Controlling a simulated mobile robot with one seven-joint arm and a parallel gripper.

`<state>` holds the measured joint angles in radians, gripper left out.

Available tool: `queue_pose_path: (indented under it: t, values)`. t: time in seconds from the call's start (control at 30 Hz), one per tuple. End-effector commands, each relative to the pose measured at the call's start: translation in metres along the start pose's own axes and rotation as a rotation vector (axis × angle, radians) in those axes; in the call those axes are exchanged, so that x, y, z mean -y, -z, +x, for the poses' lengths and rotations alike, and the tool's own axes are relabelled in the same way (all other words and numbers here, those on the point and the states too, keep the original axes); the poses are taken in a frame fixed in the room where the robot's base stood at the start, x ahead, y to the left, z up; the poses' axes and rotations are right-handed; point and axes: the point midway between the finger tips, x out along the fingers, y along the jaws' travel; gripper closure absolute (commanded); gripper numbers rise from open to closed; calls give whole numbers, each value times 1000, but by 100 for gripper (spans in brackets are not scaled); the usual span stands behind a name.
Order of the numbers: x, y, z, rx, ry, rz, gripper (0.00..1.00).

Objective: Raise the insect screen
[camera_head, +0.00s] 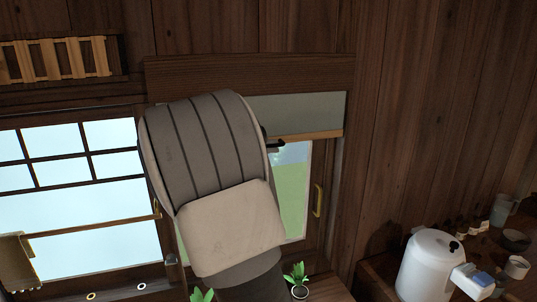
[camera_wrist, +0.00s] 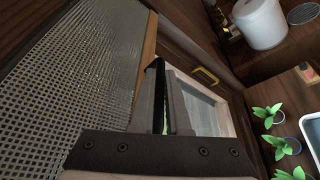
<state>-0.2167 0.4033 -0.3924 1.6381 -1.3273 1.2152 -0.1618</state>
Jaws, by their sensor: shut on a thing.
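The insect screen (camera_head: 310,112) is a grey-green panel under a wooden header at the window's top; its lower part shows past my arm. A light wooden bar (camera_head: 320,135) runs along its bottom edge. In the wrist view the screen is a fine mesh (camera_wrist: 75,75), with the wooden bar (camera_wrist: 146,45) beside it. My gripper (camera_wrist: 162,76) is shut on a black pull (camera_wrist: 159,68) at the bar. In the head view my arm hides most of the gripper and the screen's left part. The window below the bar is uncovered.
A brass handle (camera_head: 318,200) is on the window frame at right. Potted plants (camera_head: 297,276) stand below the window. A white pot (camera_head: 430,266) and small cups stand on the right counter. A paned window (camera_head: 75,160) with a rod is at left.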

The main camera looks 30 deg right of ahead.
Motion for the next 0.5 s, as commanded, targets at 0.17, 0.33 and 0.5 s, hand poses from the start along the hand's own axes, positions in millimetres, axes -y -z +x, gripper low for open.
queue_pose_path:
  t: [0.17, 0.33, 0.5]
  values:
    - [-4, -2, -1, 0, -2, 1, 100]
    - [-4, -2, -1, -1, -2, 1, 100]
    - [-4, -2, -1, -1, -2, 1, 74]
